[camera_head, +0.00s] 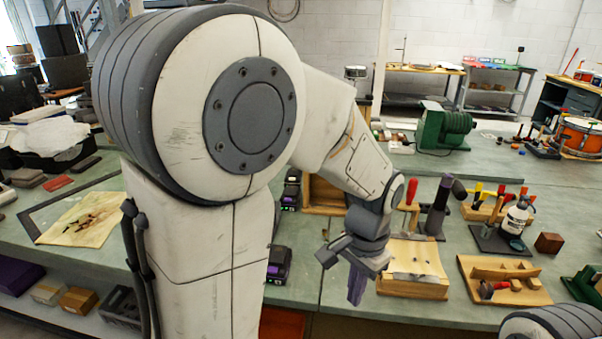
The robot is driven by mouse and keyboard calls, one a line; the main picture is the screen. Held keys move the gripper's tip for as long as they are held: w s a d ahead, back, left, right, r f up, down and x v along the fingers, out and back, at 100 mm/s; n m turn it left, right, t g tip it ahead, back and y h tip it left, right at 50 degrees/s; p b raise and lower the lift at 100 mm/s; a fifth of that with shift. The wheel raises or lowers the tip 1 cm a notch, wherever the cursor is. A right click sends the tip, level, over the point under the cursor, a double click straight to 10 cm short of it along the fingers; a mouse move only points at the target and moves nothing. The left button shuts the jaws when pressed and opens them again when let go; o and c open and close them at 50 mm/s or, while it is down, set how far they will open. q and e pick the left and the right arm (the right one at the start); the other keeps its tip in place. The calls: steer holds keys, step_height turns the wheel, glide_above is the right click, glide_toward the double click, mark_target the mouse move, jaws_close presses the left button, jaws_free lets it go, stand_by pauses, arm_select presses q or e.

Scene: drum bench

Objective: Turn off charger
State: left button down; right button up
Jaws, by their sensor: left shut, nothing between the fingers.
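My left arm reaches across the middle of the picture. My left gripper (356,290) points down with its purple fingers shut and nothing between them, over the bench's front part. A black and purple device (278,266), which looks like a charger, sits on the bench left of the gripper, partly behind my arm. A second similar black device (291,190) stands farther back. Any switch on them is too small to see. Only a rounded part of my right arm shows at the bottom right corner; its gripper is out of view.
Close right of my left gripper is a wooden block with a metal strip (413,272). Farther right are a wooden tray (510,294), a white bottle (515,216) and a dark wooden cube (548,243). A green machine (445,127) stands behind. A paper sheet (85,218) lies on the left.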

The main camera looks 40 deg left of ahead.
arm_select(q)
steer(key=w+a+r+n+p, duration=0.1)
steer(key=w+a+n+p, duration=0.1)
steer(key=a, duration=0.8)
steer(key=w+a+r+n+g+p, duration=0.1)
steer(key=w+a+r+n+p, duration=0.1)
steer(key=a+p, duration=0.4)
steer(key=w+a+n, duration=0.1)
steer(key=a+n, duration=0.1)
steer(key=a, duration=0.2)
steer(key=shift+w+a+r, duration=0.15)
steer(key=shift+w+a, duration=0.05)
steer(key=shift+a, duration=0.05)
arm_select(e)
step_height(320, 180, up, 10)
steer(key=d, duration=0.1)
steer(key=shift+w+d+r, duration=0.15)
steer(key=shift+w+r, duration=0.1)
